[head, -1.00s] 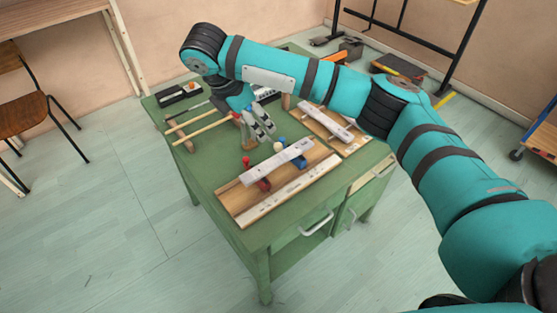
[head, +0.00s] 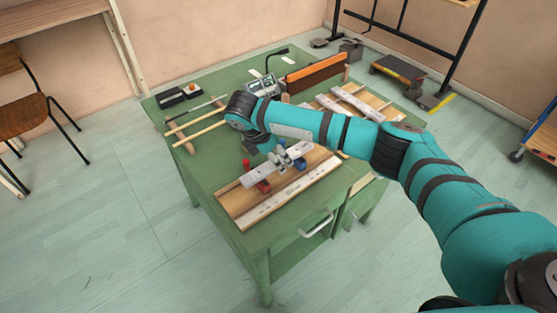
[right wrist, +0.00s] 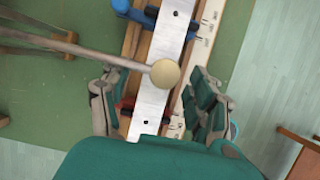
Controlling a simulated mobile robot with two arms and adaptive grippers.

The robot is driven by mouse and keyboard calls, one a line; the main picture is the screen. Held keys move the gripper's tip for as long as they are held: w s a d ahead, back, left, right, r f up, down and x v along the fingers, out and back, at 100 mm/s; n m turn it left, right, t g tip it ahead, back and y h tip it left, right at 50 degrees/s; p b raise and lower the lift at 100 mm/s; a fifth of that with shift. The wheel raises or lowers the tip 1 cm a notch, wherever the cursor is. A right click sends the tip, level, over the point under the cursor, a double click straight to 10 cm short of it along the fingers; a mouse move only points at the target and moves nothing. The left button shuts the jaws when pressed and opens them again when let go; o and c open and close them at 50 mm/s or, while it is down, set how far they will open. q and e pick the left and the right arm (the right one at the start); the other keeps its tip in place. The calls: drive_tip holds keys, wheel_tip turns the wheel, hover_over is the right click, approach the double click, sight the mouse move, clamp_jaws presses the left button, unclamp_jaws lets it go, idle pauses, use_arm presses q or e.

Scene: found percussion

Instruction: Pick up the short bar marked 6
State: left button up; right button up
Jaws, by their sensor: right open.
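A pale metal bar (head: 256,175) lies across red and blue supports on a wooden board (head: 236,205) on the green table. No number is legible on it, so I cannot tell whether it is the bar marked 6. My right gripper (head: 287,157) is low over this bar, partly hidden by its own arm. In the right wrist view the open fingers (right wrist: 158,103) stand on either side of the bar (right wrist: 168,45), with nothing held. A round pale mallet head (right wrist: 165,73) on a wooden stick overlaps the bar there. My left gripper is not in view.
A printed strip (head: 290,192) runs along the board's front edge. More pale bars (head: 329,104) lie on another board behind. A long brown block (head: 315,74) and a small console (head: 262,85) stand at the back. The table's front left is clear.

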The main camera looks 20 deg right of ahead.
drive_tip(key=shift+w+d+f, duration=0.1)
drive_tip(key=shift+d+f, duration=0.1)
drive_tip(key=shift+f, duration=0.35)
clamp_jaws()
drive_tip(key=shift+r, duration=0.15)
